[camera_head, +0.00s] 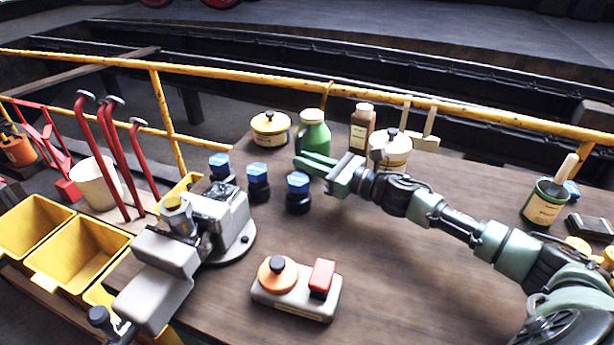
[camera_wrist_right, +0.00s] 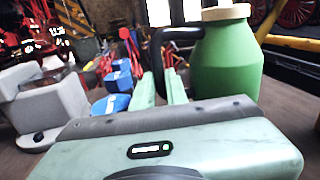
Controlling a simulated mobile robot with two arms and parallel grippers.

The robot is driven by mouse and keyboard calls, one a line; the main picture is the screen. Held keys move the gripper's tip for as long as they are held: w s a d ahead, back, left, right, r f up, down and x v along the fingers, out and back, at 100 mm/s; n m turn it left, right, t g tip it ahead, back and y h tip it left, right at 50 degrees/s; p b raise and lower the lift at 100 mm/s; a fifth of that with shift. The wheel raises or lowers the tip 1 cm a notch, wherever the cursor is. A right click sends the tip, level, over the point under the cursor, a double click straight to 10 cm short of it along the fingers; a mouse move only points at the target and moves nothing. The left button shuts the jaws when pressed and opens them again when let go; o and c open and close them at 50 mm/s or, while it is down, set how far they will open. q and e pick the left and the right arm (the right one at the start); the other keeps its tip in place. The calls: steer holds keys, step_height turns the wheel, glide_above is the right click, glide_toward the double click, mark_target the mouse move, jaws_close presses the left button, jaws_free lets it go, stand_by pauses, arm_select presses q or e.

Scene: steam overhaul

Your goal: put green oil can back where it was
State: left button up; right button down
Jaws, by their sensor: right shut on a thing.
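The green oil can (camera_head: 315,132) is upright near the back edge of the wooden bench, between a yellow-lidded tin and a brown bottle. Its pale cap and dark handle show in the right wrist view, where the green body (camera_wrist_right: 228,62) fills the upper right. My right gripper (camera_head: 312,163) reaches in from the right, low in front of the can. Its fingers (camera_wrist_right: 172,88) are shut on the can's dark handle. The can's base is hidden, so I cannot tell whether it touches the bench. My left gripper is not in view.
Blue-topped bottles (camera_head: 258,182) stand left of the gripper. A yellow tin (camera_head: 270,130), a brown bottle (camera_head: 361,128) and a cream tin (camera_head: 392,153) line the back. A grey vise (camera_head: 225,215) and a button box (camera_head: 297,290) are in front. The bench's middle right is clear.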

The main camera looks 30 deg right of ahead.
step_height(320, 180, down, 3)
steer(key=shift+f, duration=0.6)
steer(key=c, duration=1.4)
jaws_free()
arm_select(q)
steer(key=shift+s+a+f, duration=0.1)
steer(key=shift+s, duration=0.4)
arm_select(e)
steer(key=shift+s+d+f, duration=0.15)
steer(key=shift+s, duration=0.25)
steer(key=b+v, duration=0.1)
steer(key=v, duration=0.9)
steer(key=shift+b, duration=0.4)
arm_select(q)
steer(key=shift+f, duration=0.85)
arm_select(e)
steer(key=shift+s+d, duration=0.3)
steer(key=shift+s, duration=0.2)
